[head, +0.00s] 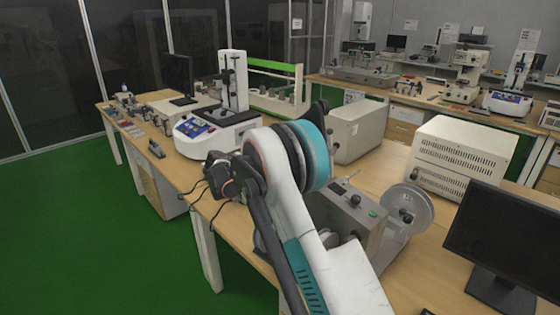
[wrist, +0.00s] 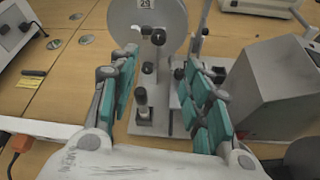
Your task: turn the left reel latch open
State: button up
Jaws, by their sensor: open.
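A grey reel disc (wrist: 172,18) stands upright on a bracket at the top middle of the wrist view. A black knob (wrist: 158,37) sits in front of its centre, with a second black knob (wrist: 147,68) below it and a third (wrist: 141,95) lower down. I cannot tell which of these is the latch, or whether it is turned. My gripper (wrist: 160,60) is open, with its teal-padded fingers on either side of the knobs and nothing between them that they visibly touch. In the head view my arm hides most of the left reel and the gripper.
The reel machine's grey housing (head: 345,215) stands on the wooden bench (head: 386,180), with its right reel (head: 408,208) beside it. A monitor (head: 503,240) is at the front right. A white-and-blue test instrument (head: 198,132) stands behind my arm. Green floor (head: 70,220) is clear at left.

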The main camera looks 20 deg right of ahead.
jog(key=b+x, duration=0.4)
jog(key=x, duration=1)
jog(key=shift+w, duration=0.15)
grip_shut()
